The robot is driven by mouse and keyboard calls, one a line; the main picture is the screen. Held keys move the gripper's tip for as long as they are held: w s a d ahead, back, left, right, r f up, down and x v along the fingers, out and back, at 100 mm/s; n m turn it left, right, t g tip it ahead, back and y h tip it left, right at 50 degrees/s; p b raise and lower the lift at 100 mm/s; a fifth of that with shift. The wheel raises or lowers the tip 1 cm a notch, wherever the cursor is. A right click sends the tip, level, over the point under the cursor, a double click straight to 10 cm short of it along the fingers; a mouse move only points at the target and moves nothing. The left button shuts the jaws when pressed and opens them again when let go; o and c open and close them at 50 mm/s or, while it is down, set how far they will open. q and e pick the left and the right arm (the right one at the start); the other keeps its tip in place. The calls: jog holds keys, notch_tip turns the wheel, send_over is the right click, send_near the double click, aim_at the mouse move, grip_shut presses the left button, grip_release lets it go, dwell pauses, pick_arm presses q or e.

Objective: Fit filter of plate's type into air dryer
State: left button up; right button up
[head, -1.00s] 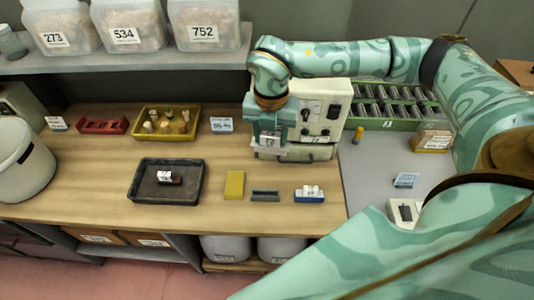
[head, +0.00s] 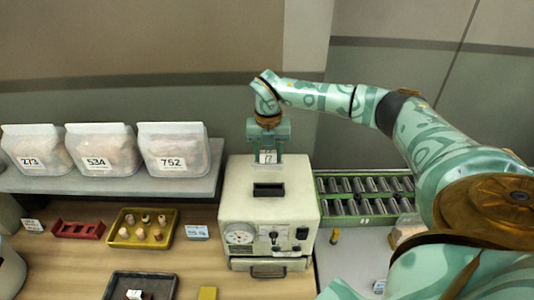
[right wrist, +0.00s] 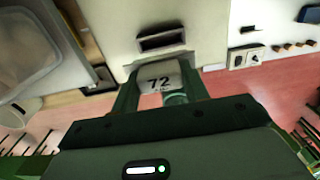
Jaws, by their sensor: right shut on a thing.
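The air dryer (head: 235,207) is a cream box with a gauge and knobs on its front and a dark slot (head: 268,190) in its top. My right gripper (head: 267,150) is shut on a small white filter (head: 267,157), held upright above and behind the slot, apart from it. In the right wrist view the filter (right wrist: 158,77) shows a dark "72", and the slot (right wrist: 162,40) lies beyond it. A small white and dark red piece (head: 134,294) lies in a dark tray (head: 110,288). I cannot make out the type plate. My left gripper is out of view.
A yellow tray (head: 122,238) of corks, a red holder (head: 78,229) and a small card (head: 196,232) are left of the dryer. A green rack (head: 362,220) of metal cylinders is at the right.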

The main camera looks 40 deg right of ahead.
aim_at(269, 170)
jog(key=shift+s+a+f, duration=0.1)
jog(key=shift+f, duration=0.4)
jog(key=shift+w+d+f+b, duration=0.15)
jog(key=shift+d+f, duration=0.1)
jog(key=shift+f, duration=0.3)
jog(key=shift+w+d+f+b, duration=0.15)
jog(key=shift+d+f, duration=0.1)
jog(key=shift+f, duration=0.25)
jog(key=shift+s+a+f+b, duration=0.1)
jog(key=shift+a+f+b, duration=0.05)
jog(key=shift+f+b, duration=0.5)
jog(key=shift+s+a+f+b, duration=0.1)
jog(key=shift+f+b, duration=0.9)
jog(key=shift+f, duration=0.05)
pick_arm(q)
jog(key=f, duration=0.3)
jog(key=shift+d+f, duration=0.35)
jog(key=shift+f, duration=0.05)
pick_arm(e)
jog(key=shift+d, duration=0.1)
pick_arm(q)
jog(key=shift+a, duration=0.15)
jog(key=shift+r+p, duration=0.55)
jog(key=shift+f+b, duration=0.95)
pick_arm(e)
jog(key=shift+f, duration=1.75)
